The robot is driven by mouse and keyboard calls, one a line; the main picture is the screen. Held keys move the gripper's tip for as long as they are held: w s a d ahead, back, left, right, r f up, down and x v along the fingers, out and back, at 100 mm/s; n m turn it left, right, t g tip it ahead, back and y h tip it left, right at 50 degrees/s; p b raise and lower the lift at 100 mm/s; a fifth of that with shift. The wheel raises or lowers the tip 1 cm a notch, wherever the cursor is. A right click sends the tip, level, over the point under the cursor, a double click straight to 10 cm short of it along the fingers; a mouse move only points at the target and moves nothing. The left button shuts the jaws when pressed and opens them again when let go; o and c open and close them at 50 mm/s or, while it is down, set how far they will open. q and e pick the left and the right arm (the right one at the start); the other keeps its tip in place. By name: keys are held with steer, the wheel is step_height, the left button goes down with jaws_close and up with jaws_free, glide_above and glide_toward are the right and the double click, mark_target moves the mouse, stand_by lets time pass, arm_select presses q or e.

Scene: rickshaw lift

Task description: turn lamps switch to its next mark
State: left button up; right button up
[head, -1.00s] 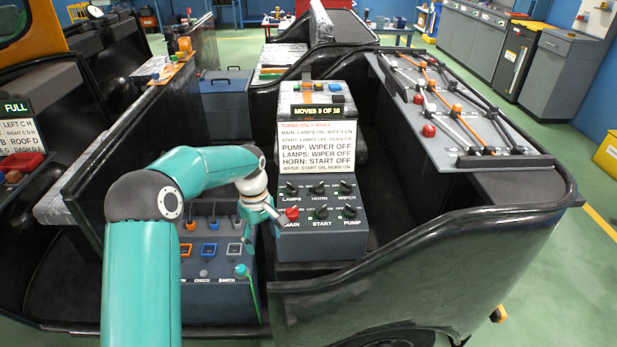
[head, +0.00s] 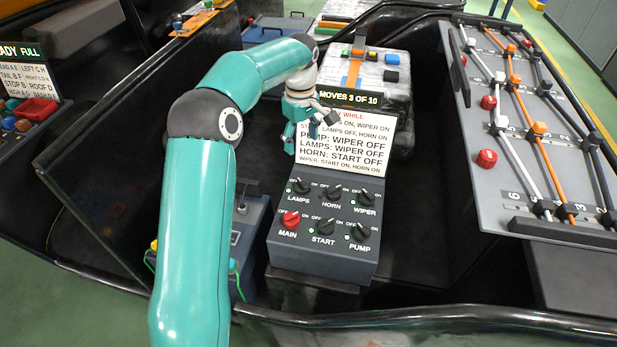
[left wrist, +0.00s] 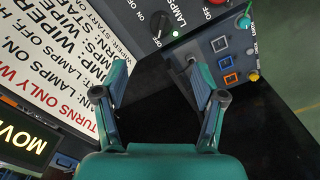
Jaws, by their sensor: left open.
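The lamps switch (head: 300,187) is a black knob at the upper left of the grey switch panel (head: 322,258), with OFF and ON marks. It also shows at the top of the left wrist view (left wrist: 160,23), with a small green light beside it. I cannot tell surely which mark its pointer is at. My left gripper (head: 311,131) is above and behind the knob, in front of the printed rule card (head: 345,150), apart from the switch. Its fingers (left wrist: 158,72) are spread and empty in the wrist view. My right gripper is not in view.
The red main knob (head: 290,220) and the start (head: 325,227), pump (head: 361,231), horn (head: 332,192) and wiper (head: 366,199) knobs sit close by. A display (head: 350,98) reads MOVES 3 OF 10. A rod board (head: 515,190) stands at right.

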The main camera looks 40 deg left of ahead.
mark_target(303, 182)
arm_select(q)
step_height(303, 182, down, 16)
steer(key=shift+f, duration=0.2)
stand_by(0.4)
steer(key=c, duration=1.1)
